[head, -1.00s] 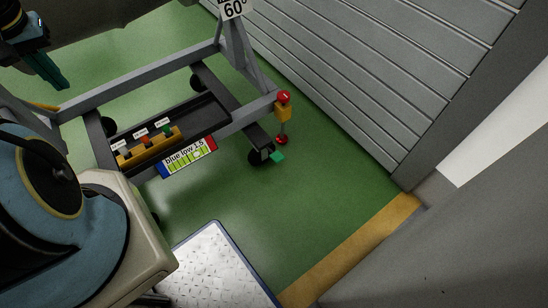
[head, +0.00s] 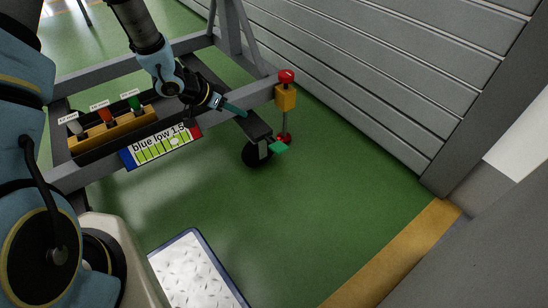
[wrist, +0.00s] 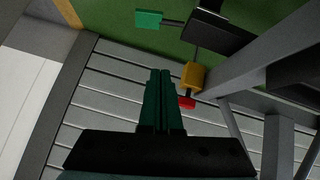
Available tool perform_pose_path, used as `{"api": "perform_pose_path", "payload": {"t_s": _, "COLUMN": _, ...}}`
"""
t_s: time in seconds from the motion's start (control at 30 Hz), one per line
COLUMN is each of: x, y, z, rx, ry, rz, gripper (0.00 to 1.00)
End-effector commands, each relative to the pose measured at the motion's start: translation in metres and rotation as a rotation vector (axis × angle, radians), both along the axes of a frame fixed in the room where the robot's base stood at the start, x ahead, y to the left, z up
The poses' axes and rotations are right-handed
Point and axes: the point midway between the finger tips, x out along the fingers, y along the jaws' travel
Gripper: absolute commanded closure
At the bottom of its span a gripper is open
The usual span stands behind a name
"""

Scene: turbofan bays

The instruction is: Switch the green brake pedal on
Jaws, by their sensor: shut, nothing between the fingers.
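The green brake pedal (head: 279,147) sticks out from the black caster wheel (head: 257,152) at the corner of the grey stand. In the wrist view the pedal (wrist: 149,19) is at the top, beyond my fingertips and apart from them. My gripper (head: 241,113) is shut and empty, above and to the left of the pedal in the head view, near the stand's beam. In the wrist view my gripper's dark green fingers (wrist: 158,74) lie together. I cannot tell the pedal's exact tilt.
A yellow box with a red button (head: 286,92) stands on the beam end close to the pedal, with a red knob (head: 284,138) below. A yellow block with levers (head: 112,130) and a label board (head: 160,146) are left. Green floor is clear right of the pedal.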

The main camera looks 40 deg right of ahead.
Motion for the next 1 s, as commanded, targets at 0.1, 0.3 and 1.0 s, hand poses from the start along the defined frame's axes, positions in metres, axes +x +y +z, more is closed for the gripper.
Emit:
{"api": "perform_pose_path", "payload": {"t_s": 0.1, "x": -0.021, "y": -0.013, "z": -0.029, "rx": -0.029, "ry": 0.037, "rz": -0.067, "gripper": 1.00}}
{"api": "perform_pose_path", "payload": {"t_s": 0.3, "x": -0.030, "y": -0.017, "z": -0.032, "rx": -0.042, "ry": 0.053, "rz": -0.095, "gripper": 1.00}}
{"api": "perform_pose_path", "payload": {"t_s": 1.0, "x": -0.044, "y": -0.064, "z": -0.083, "rx": -0.040, "ry": 0.051, "rz": -0.095, "gripper": 1.00}}
